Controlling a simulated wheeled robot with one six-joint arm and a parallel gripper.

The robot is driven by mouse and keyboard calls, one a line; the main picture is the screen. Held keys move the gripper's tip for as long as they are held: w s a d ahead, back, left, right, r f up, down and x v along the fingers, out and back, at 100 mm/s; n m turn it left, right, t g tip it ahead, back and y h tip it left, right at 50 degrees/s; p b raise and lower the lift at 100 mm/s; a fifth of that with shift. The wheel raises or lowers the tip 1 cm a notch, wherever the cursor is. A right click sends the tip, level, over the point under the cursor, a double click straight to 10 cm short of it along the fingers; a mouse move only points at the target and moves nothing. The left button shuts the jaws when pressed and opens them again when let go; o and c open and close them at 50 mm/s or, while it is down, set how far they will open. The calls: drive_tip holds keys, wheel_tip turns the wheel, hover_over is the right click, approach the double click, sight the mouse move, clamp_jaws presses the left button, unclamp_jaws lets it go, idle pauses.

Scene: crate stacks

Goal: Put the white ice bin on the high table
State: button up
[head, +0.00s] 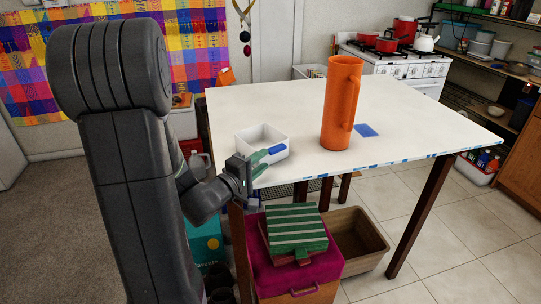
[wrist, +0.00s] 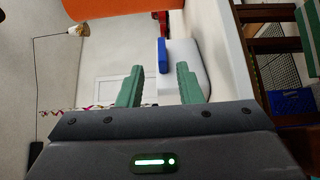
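The white ice bin (head: 245,143) stands near the front left corner of the white-topped high table (head: 235,104). A blue piece (head: 278,149) shows at its near side. My gripper (head: 262,158) is at the near side of the bin, with its green fingers pointing toward it. In the wrist view, the bin (wrist: 187,68) and its blue piece (wrist: 162,56) lie ahead of the fingertips (wrist: 160,80). The fingers are apart with a clear gap and nothing visibly gripped. The right finger covers part of the bin; whether it touches is unclear.
Below the table are a striped green box (head: 297,226), a magenta-lidded box (head: 290,275) and a brown crate (head: 375,250). The table's right side is clear.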

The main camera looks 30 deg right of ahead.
sight(272, 153)
drive_tip(key=v, duration=0.6)
drive_tip(key=shift+d, duration=0.1)
drive_tip(key=x, duration=1.1)
drive_tip(key=shift+w+d, duration=0.1)
drive_tip(key=shift+d, duration=0.1)
drive_tip(key=shift+w+d+f, duration=0.1)
drive_tip(key=shift+d, duration=0.2)
drive_tip(key=shift+a, duration=0.1)
